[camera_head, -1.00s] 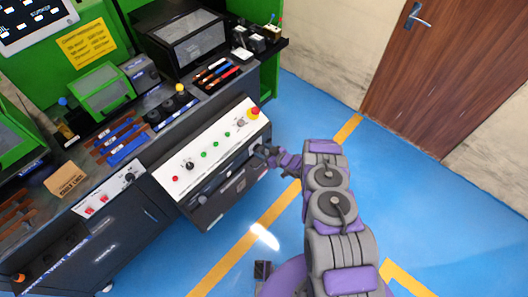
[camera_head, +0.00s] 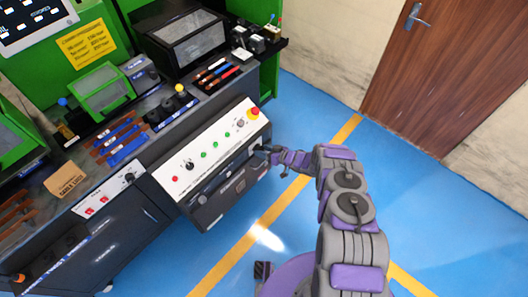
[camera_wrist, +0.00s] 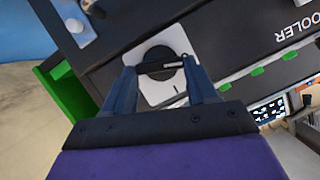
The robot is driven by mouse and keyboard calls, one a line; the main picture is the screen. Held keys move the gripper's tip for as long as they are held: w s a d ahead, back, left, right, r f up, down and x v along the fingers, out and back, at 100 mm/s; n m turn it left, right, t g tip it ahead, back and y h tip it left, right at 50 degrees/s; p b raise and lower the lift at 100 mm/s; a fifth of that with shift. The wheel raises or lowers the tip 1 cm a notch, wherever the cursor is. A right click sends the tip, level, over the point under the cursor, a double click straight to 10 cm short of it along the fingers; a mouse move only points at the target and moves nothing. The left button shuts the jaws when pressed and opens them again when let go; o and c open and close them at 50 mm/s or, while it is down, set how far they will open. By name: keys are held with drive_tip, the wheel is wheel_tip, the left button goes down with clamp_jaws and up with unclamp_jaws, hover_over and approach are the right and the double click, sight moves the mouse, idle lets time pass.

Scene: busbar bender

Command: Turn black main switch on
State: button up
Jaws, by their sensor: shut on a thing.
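The black main switch (camera_wrist: 157,54) is a round rotary knob with a raised handle bar, on a pale square plate (camera_wrist: 178,38) in the wrist view. The handle bar lies roughly crosswise in the picture, and a short dark mark shows on the plate below the knob. My gripper (camera_wrist: 160,70) is shut on the handle, one finger at each end of it. In the head view my gripper (camera_head: 264,150) reaches the right end of the dark machine front below the white panel; it covers much of the switch there.
The white control panel (camera_head: 210,150) carries small buttons and a red emergency stop (camera_head: 254,112) just above my gripper. A cardboard box (camera_head: 66,180) stands on the bench at left. Blue floor (camera_head: 430,215) is clear toward the wooden door (camera_head: 455,75).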

drive_tip(key=shift+w+d, duration=0.1)
drive_tip(key=shift+w, duration=0.05)
drive_tip(key=o, duration=1.1)
drive_tip(key=shift+c, duration=0.2)
drive_tip(key=p+v, duration=0.4)
drive_tip(key=v, duration=1.3)
drive_tip(key=shift+d, duration=0.25)
